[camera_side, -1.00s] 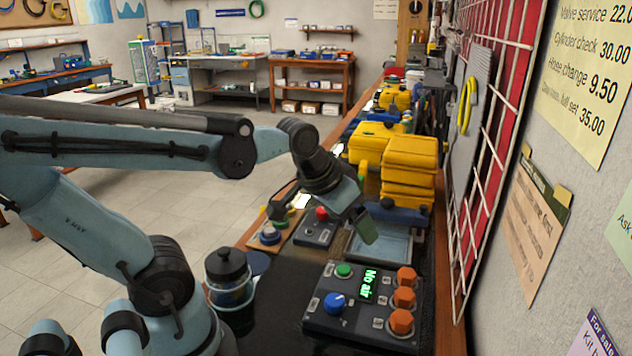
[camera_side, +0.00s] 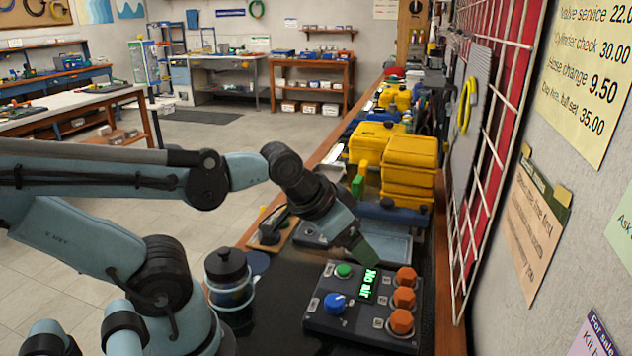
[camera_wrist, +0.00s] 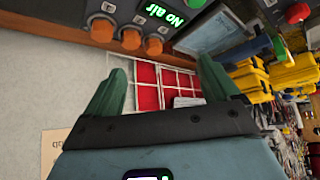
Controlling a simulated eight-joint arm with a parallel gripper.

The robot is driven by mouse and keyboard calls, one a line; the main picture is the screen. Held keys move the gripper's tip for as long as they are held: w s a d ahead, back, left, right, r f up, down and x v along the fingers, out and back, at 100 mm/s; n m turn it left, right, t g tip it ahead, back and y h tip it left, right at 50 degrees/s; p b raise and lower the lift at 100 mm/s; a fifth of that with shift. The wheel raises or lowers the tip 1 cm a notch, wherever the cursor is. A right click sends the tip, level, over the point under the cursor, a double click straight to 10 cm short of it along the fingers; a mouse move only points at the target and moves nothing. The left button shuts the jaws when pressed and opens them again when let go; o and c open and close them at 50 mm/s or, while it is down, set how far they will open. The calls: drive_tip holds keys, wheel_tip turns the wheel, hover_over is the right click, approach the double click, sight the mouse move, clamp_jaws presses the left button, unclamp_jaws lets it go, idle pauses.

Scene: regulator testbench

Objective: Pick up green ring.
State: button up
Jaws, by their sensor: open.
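Small coloured parts sit on a wooden board (camera_side: 286,232) left of my gripper, too small to tell apart. My gripper (camera_side: 366,250) hangs over the back edge of a dark control panel (camera_side: 335,318), near its lit "No air" display (camera_side: 368,285). In the wrist view my gripper (camera_wrist: 158,75) shows two green fingers spread apart with nothing between them. In that view the panel (camera_wrist: 117,8) lies beyond the fingers.
The panel carries a green button (camera_side: 344,271), a blue knob (camera_side: 335,303) and orange knobs (camera_side: 401,321). A lidded dark jar (camera_side: 228,270) stands left of it. Yellow cases (camera_side: 408,170) are stacked behind a shallow grey tray (camera_side: 398,247). A wire grid (camera_side: 480,170) bounds the right.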

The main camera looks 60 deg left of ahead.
drive_tip(key=shift+c, duration=0.2)
drive_tip(key=shift+c, duration=1)
drive_tip(key=w+a+r+g+y, duration=0.1)
drive_tip(key=w+a+g, duration=0.1)
drive_tip(key=a, duration=0.6)
drive_tip(key=w+a+r+g, duration=0.1)
drive_tip(key=w+a+g, duration=0.1)
drive_tip(key=a, duration=0.5)
drive_tip(key=s+a+f+g+h, duration=0.1)
drive_tip(key=s+a+f+g, duration=0.1)
drive_tip(key=a, duration=0.6)
drive_tip(key=s+a+f+g, duration=0.1)
drive_tip(key=s+a+f, duration=0.1)
drive_tip(key=a, duration=0.6)
wheel_tip(320, 180, down, 5)
drive_tip(key=shift+f, duration=0.1)
drive_tip(key=shift+s+d+f, duration=0.1)
drive_tip(key=shift+s+f, duration=0.05)
drive_tip(key=shift+f, duration=1.25)
drive_tip(key=shift+s+f, duration=0.1)
drive_tip(key=shift+f, duration=1.3)
